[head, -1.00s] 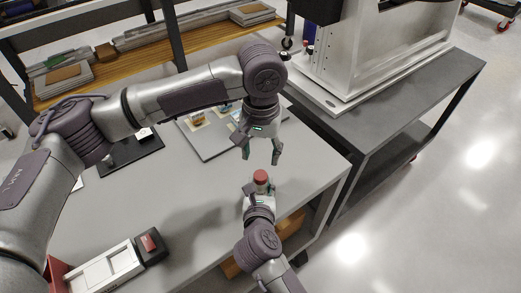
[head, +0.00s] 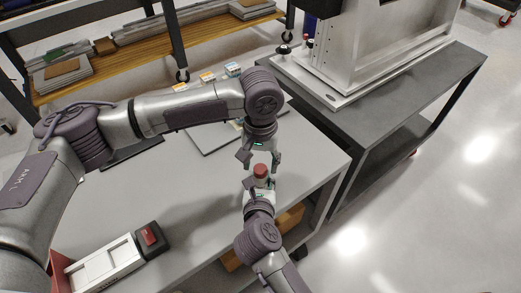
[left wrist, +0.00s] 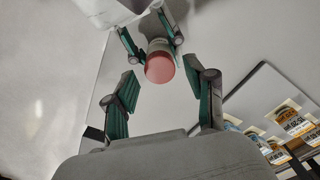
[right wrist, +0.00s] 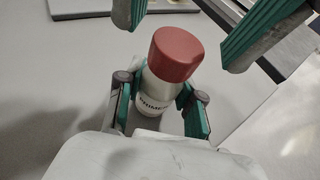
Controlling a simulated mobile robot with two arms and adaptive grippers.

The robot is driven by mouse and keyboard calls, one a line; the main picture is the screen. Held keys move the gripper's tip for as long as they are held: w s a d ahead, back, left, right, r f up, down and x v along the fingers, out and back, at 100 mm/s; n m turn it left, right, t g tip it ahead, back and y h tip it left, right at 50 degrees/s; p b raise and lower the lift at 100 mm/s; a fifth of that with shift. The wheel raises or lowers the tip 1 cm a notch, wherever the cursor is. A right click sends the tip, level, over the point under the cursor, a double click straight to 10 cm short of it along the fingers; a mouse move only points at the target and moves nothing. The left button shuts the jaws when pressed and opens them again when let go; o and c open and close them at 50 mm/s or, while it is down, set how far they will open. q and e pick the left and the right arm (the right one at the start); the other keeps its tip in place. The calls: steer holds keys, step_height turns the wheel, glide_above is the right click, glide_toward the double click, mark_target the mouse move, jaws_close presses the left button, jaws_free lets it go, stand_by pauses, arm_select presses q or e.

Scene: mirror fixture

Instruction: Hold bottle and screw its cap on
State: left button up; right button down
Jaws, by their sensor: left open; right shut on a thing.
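The bottle (right wrist: 159,103) is pale with dark lettering and stands upright between the fingers of my right gripper (right wrist: 160,108), which is shut on it. A red cap (right wrist: 177,52) sits on top of the bottle; I cannot tell how tightly. The cap also shows in the head view (head: 261,170) and in the left wrist view (left wrist: 160,66). My left gripper (head: 262,160) is open and points down just above the cap. In the left wrist view its fingers (left wrist: 165,95) are spread to either side, apart from the cap.
The grey table (head: 185,205) has free room around the bottle. A white-and-black device with a red button (head: 149,236) lies at the front left. A board with small labelled boxes (left wrist: 292,120) lies behind. A dark cart (head: 400,100) stands to the right.

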arm_select(q)
steer(key=shift+f, duration=0.95)
